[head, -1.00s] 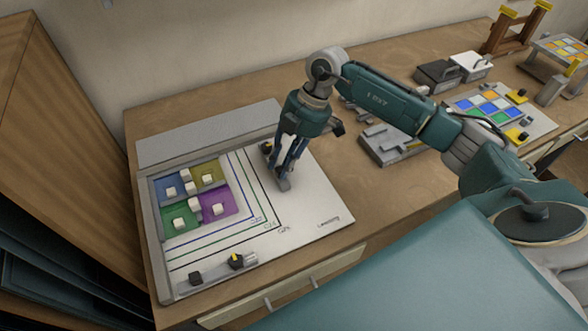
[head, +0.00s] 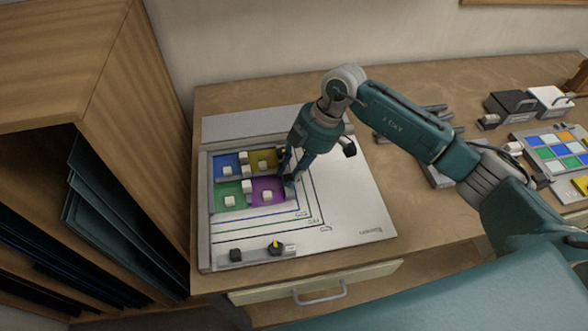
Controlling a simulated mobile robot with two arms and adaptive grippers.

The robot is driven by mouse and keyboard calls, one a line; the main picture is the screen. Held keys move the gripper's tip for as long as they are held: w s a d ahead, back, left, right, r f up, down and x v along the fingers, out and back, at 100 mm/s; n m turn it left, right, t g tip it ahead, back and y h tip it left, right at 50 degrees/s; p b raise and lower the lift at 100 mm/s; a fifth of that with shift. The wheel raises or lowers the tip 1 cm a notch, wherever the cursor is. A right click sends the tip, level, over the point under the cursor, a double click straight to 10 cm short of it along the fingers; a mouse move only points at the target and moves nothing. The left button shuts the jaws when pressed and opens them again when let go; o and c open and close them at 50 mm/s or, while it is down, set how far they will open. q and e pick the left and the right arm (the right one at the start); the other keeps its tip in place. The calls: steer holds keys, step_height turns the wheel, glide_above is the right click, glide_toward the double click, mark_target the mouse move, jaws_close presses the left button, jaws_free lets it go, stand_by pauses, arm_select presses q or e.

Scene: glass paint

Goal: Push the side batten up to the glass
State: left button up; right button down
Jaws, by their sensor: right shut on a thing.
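Four glass panes, blue (head: 221,173), yellow (head: 268,157), green (head: 223,201) and purple (head: 263,188), lie in a two-by-two block in the corner of a white board (head: 350,205). Small white blocks sit on them. My right gripper (head: 288,178) points down at the right edge of the purple and yellow panes, shut on the side batten (head: 290,190). The gripper hides most of the batten. It is close to the purple pane's right edge; I cannot tell whether they touch. My left gripper is not in view.
Another batten (head: 258,255) with dark knobs lies along the board's front, apart from the glass. Raised rails bound the panes at left and back. A wooden rack (head: 120,130) stands at the left. Coloured glass squares (head: 560,150) and boxes (head: 510,107) are at the right.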

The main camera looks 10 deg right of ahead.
steer(key=c, duration=1.6)
jaws_free()
steer(key=shift+s+a+f, duration=0.25)
steer(key=shift+s+a, duration=0.05)
steer(key=shift+s, duration=0.15)
steer(key=shift+c, duration=0.2)
steer(key=shift+a+r, duration=0.1)
steer(key=shift+a, duration=0.05)
steer(key=shift+w+r, duration=0.1)
steer(key=shift+w, duration=0.1)
steer(key=shift+r, duration=0.15)
steer(key=v, duration=1.1)
steer(key=shift+d+r, duration=0.25)
steer(key=shift+d, duration=0.15)
steer(key=shift+w, duration=0.1)
